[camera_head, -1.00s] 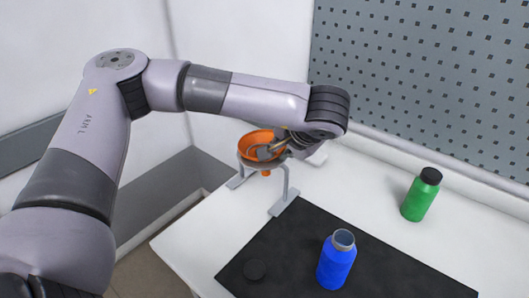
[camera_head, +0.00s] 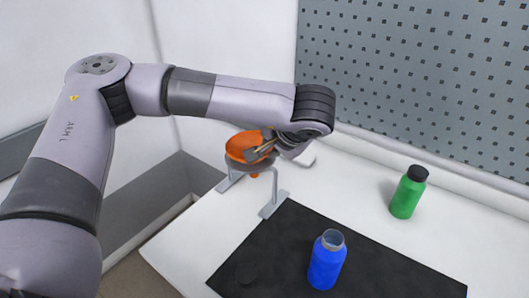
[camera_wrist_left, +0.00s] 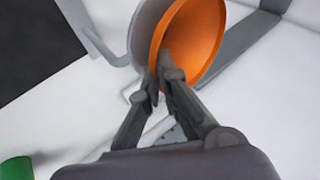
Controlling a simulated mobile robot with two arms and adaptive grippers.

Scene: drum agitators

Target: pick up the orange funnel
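The orange funnel (camera_head: 240,143) sits in the ring of a grey stand (camera_head: 274,190), its spout showing below the ring. My left gripper (camera_head: 262,149) is at the funnel's right side, with its fingers over the rim. In the left wrist view, the funnel (camera_wrist_left: 200,40) shows its open mouth. The fingertips (camera_wrist_left: 160,78) of my left gripper are close together with the near rim between them. Whether the funnel is clear of the ring is hard to tell. My right gripper is not in view.
A blue bottle (camera_head: 326,264) with an open neck stands on a black mat (camera_head: 380,270). A dark round cap (camera_head: 246,273) lies on the mat. A green bottle (camera_head: 405,196) with a black lid stands at the right. A pegboard wall (camera_head: 420,80) closes off the back.

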